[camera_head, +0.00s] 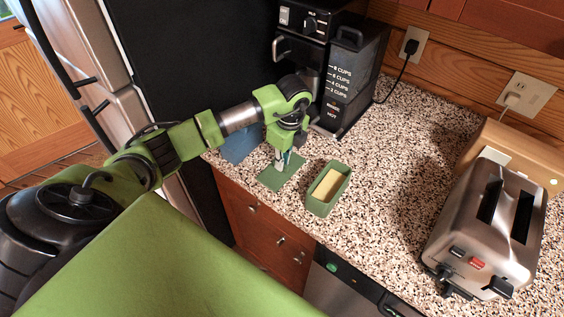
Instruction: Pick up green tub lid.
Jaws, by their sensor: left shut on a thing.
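The green tub lid (270,178) is a flat green rectangle near the counter's front edge, left of the green tub. My left gripper (282,161) points down onto the lid and is shut on it. The gripper partly hides the lid's upper part. I cannot tell whether the lid touches the counter or is slightly above it. The open green tub (318,208) stands just to the right, with a pale yellow block (327,186) inside. My right gripper is not in view.
A black coffee maker (350,85) stands behind the gripper. A metal toaster (487,225) stands at right. The speckled counter (395,170) is clear between tub and toaster.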

